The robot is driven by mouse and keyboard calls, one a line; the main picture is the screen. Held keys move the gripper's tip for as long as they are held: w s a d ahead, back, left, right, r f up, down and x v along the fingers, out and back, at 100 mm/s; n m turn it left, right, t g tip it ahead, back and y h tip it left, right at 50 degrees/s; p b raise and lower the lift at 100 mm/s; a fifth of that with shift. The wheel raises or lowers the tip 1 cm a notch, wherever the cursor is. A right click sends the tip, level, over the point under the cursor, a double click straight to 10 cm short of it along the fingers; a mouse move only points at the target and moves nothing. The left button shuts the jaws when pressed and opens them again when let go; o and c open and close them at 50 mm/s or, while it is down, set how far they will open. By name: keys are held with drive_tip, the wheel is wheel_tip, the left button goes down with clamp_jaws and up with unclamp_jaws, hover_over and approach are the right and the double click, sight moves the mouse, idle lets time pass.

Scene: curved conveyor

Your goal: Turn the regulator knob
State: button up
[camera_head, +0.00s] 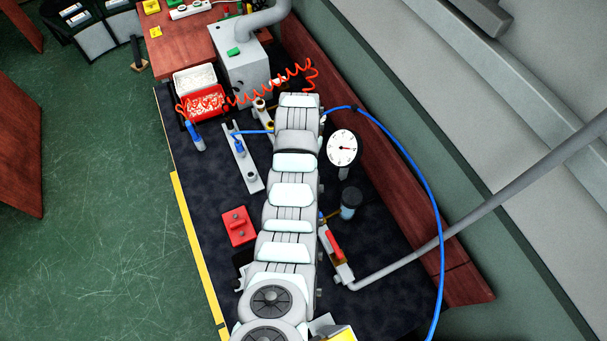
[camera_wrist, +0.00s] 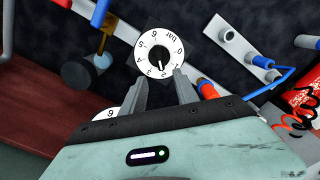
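The regulator knob (camera_wrist: 156,62) shows in the wrist view as a black round knob in the middle of a white dial (camera_wrist: 141,46) marked "bar" with numbers. Its white pointer mark points down in the picture, close to the 2. My gripper (camera_wrist: 163,76) has its two grey fingers apart, with their tips at the lower edge of the dial; I cannot tell whether they touch it. Nothing is seen held between them. In the head view my arm covers the knob and the gripper. A white pressure gauge (camera_head: 342,148) with a needle stands right of my arm.
A blue-bowled filter (camera_head: 351,198) and a red-handled valve (camera_head: 337,248) stand right of my arm. A grey manifold (camera_head: 244,160) with a blue hose lies left. A red crate (camera_head: 205,103), a grey box (camera_head: 243,78) and an orange coiled hose (camera_head: 310,75) are behind.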

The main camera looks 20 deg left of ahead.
wheel_tip(320, 180, down, 7)
drive_tip(key=shift+s+f, duration=0.1)
drive_tip(key=shift+f, duration=0.1)
drive_tip(key=shift+f+b, duration=0.55)
drive_tip(key=shift+f, duration=0.75)
drive_tip(key=shift+c, duration=0.2)
clamp_jaws()
